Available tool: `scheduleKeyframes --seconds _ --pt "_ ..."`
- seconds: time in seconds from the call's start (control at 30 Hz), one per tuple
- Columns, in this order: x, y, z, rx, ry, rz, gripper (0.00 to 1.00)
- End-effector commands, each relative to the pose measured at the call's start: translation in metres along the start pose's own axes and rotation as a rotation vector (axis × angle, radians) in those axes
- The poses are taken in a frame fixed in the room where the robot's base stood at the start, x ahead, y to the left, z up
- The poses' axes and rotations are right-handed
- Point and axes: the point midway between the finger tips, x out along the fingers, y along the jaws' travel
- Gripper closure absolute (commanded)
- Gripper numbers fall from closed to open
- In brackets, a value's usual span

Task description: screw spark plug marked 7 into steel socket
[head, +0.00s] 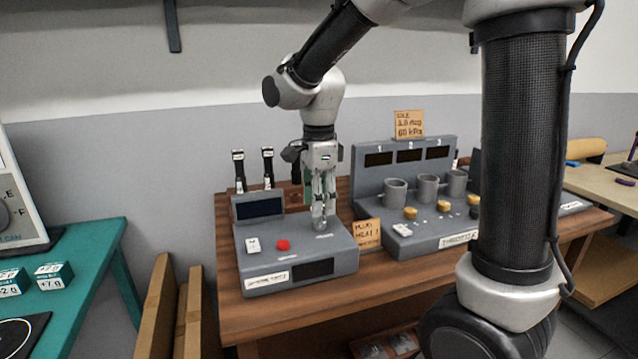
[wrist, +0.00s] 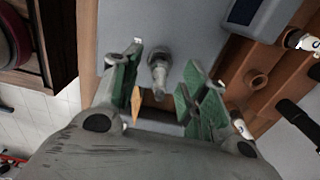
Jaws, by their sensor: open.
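In the head view the fingers hide most of this spot. Two black pieces with white labels, one at left (head: 238,170) and one at right (head: 268,167), stand upright behind the box.
The box carries a red button (head: 283,245) and a dark display (head: 260,209). A grey console (head: 425,225) with several cups stands to the right on the wooden table (head: 228,300). A cardboard sign (head: 367,233) stands between them. A teal table (head: 90,265) is at left.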

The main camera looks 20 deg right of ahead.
Motion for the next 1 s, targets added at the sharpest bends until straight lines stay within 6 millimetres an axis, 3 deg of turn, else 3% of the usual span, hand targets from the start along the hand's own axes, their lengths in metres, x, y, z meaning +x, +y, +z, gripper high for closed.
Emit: scheduleKeyframes --seconds 0.2,0.5,0.77,0.9,1.0 --pt "0.022 0.0 0.0 -0.001 0.0 0.001 0.56" --pt "0.026 0.0 0.0 -0.001 0.0 -0.001 0.56" --pt "0.025 0.0 0.0 -0.001 0.0 -0.001 1.0" --pt "0.025 0.0 0.0 0.01 0.0 -0.001 1.0" --pt "0.025 0.0 0.0 0.113 0.0 -0.001 1.0"
